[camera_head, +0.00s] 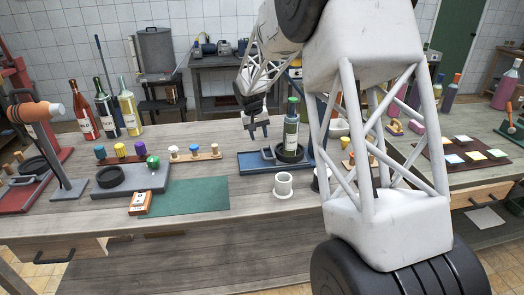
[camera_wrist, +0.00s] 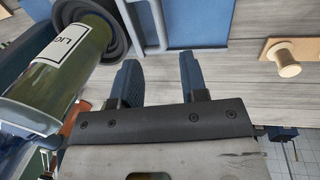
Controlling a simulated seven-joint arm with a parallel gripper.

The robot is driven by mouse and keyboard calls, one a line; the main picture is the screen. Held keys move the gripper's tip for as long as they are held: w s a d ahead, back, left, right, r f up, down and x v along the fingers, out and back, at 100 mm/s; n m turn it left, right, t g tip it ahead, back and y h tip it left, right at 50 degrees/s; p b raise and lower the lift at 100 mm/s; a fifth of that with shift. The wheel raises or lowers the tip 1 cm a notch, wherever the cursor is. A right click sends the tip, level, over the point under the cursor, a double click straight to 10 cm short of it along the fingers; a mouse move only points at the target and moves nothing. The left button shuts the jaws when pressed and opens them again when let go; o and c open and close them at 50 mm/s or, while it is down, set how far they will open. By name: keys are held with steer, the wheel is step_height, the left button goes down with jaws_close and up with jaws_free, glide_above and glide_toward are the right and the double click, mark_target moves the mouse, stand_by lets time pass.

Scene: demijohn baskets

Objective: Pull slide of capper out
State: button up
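A blue base (camera_head: 250,163) on the bench carries a black round cup (camera_head: 290,153) with a green bottle (camera_head: 291,132) standing in it. A grey loop handle (camera_head: 267,153) sits at the cup's left; it also shows in the wrist view (camera_wrist: 162,30). The base looks like the capper with its slide, though its parts are hard to separate. My gripper (camera_head: 259,131) is above the base, left of the bottle. In the wrist view my gripper (camera_wrist: 160,78) has its fingers apart, with nothing between them, and the handle lies beyond the tips.
A grey base (camera_head: 130,182) with a black ring and green knob stands left of a green mat (camera_head: 187,197). Several bottles stand farther left.

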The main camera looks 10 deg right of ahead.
mark_target(263, 152)
steer(key=shift+f, duration=0.2)
steer(key=shift+d+f, duration=0.25)
steer(key=shift+f, duration=0.95)
steer(key=shift+d+f, duration=0.2)
steer(key=shift+f, duration=1.05)
steer(key=shift+d+f, duration=0.25)
steer(key=shift+f, duration=0.95)
steer(key=shift+c, duration=0.5)
jaws_close()
